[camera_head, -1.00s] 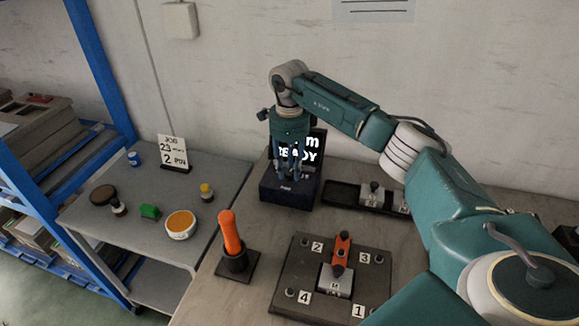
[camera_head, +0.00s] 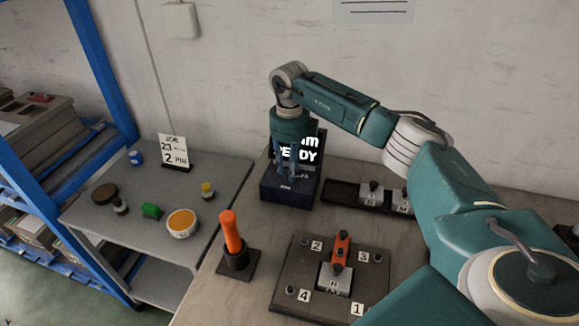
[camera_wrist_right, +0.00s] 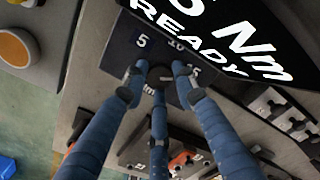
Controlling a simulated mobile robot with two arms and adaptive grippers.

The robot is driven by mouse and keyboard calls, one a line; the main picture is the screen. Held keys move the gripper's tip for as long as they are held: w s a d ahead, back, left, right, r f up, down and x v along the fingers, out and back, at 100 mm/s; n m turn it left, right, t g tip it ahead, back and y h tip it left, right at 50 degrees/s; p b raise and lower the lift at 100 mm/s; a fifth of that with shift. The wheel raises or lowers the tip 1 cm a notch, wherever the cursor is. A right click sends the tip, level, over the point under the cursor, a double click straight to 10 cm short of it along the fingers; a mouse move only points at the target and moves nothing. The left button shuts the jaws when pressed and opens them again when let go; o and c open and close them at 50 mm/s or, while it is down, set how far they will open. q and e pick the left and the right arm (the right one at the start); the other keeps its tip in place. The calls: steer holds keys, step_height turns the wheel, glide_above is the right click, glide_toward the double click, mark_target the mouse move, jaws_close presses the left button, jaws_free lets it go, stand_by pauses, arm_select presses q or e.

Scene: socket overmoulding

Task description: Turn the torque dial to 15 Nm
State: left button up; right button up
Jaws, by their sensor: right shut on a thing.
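The dial unit is a dark blue box (camera_head: 287,192) with a black display (camera_head: 310,150) behind it, on the bench by the wall. In the right wrist view its face (camera_wrist_right: 122,45) carries the marks 5, 10 and 15, and the display (camera_wrist_right: 215,40) shows READY under a value ending in "Nm"; the digit before it is cut at the top edge and looks like a 5. My right gripper (camera_head: 287,176) points down, its fingers closed around the small dark dial knob (camera_wrist_right: 160,76). The fingers hide most of the knob, so its pointer is unclear. My left gripper is out of view.
An orange-handled tool (camera_head: 231,235) stands upright in a black holder left of a numbered fixture plate (camera_head: 285,270). A black tray (camera_head: 340,194) with metal blocks lies right of the dial unit. A grey side table (camera_head: 150,240) holds small pots and a card.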

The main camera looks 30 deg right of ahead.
steer(key=shift+r, duration=0.1)
stand_by(0.4)
steer(key=o, duration=1.2)
steer(key=shift+c, duration=0.2)
step_height(320, 180, up, 12)
